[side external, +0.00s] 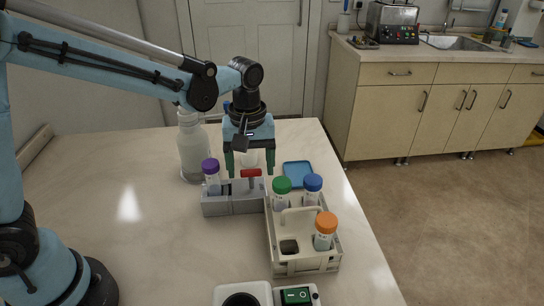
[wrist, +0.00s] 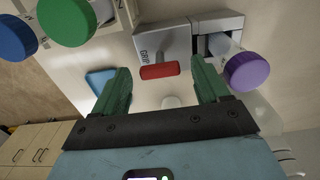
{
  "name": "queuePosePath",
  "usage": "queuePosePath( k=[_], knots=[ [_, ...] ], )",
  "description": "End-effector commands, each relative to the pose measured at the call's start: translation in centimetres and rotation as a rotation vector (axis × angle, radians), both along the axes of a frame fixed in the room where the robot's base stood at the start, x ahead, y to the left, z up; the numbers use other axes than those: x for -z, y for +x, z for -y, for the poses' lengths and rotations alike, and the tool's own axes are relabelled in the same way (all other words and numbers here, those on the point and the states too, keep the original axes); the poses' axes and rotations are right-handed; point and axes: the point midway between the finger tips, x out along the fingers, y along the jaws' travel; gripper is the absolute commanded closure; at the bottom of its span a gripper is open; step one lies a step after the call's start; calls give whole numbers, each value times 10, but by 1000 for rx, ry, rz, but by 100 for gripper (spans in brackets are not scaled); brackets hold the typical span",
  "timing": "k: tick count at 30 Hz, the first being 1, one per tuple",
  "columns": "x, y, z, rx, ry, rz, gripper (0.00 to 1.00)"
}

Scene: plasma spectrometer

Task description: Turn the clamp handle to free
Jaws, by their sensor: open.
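The clamp handle (side external: 251,173) is a short red bar on top of a grey clamp block (side external: 216,206). In the wrist view the red handle (wrist: 159,70) lies beside the word GRIP on the block (wrist: 176,42). A purple-capped tube (side external: 211,174) stands in the block's left part; its cap (wrist: 247,71) is at the right in the wrist view. My gripper (side external: 249,170) points down over the handle, with green fingers open. In the wrist view the fingers (wrist: 161,85) stand either side of the handle, apart from it. Contact is not visible.
A cream rack (side external: 278,262) with green, blue and orange-capped tubes stands close at the right. A blue tray (side external: 298,170) lies behind it. A white bottle (side external: 193,150) stands behind the clamp. A green-switched device (side external: 297,296) is in front. The left table is clear.

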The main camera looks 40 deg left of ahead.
Motion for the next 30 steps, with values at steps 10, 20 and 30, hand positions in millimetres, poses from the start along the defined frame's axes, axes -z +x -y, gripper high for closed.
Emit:
queuePosePath(
  k=[10, 20, 30],
  knots=[
    [0, 0, 0, 0, 0, 0, 62],
    [0, 0, 0, 13, 1, -1, 82],
    [0, 0, 0, 178, -1, -3, 82]
  ],
)
